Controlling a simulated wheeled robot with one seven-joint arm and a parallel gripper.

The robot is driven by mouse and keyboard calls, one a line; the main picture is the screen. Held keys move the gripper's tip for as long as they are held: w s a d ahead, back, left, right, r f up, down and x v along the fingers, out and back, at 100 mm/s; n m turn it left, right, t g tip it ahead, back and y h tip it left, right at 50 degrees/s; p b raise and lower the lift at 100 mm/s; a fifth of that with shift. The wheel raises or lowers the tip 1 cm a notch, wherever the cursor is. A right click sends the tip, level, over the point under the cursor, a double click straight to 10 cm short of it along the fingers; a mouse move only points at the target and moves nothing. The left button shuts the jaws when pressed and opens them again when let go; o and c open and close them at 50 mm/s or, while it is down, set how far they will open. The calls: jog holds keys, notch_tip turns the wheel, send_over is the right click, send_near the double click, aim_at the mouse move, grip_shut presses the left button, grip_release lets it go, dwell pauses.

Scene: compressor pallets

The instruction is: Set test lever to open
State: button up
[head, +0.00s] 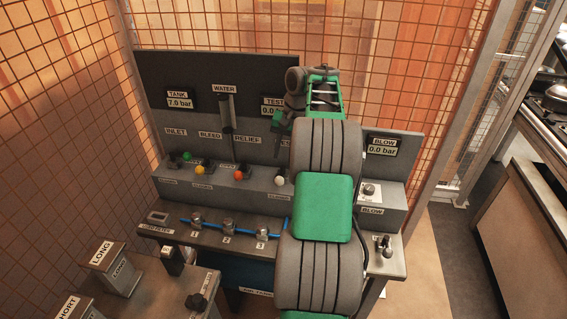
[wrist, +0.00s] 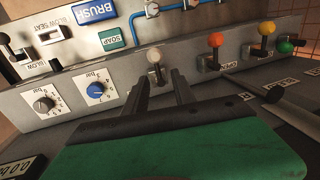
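The lever with the white ball knob (head: 280,181) stands on the grey sloped panel below the TEST gauge (head: 273,106), near a small label that appears to read CLOSED. The white knob also shows in the wrist view (wrist: 154,55), just beyond my fingertips and roughly in line with the gap between them. My gripper (wrist: 160,80) is open, with two dark fingers apart and nothing between them. In the head view my gripper (head: 279,146) is above the white knob, partly hidden by my arm. I cannot see any contact with the lever.
Levers with orange (head: 238,174), yellow (head: 200,170) and green (head: 187,156) knobs stand to the left. A grey dial (wrist: 44,104) and a blue dial (wrist: 95,90) sit beside the white lever in the wrist view. A WATER column (head: 226,112) rises behind. Wire mesh encloses the back.

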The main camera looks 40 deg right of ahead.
aim_at(281, 175)
jog(key=f, duration=0.5)
jog(key=w+f+b, duration=0.1)
jog(key=f, duration=0.2)
jog(key=shift+c, duration=0.2)
grip_shut()
jog(key=shift+s+a+f, duration=0.1)
jog(key=shift+a, duration=0.05)
dwell(0.9)
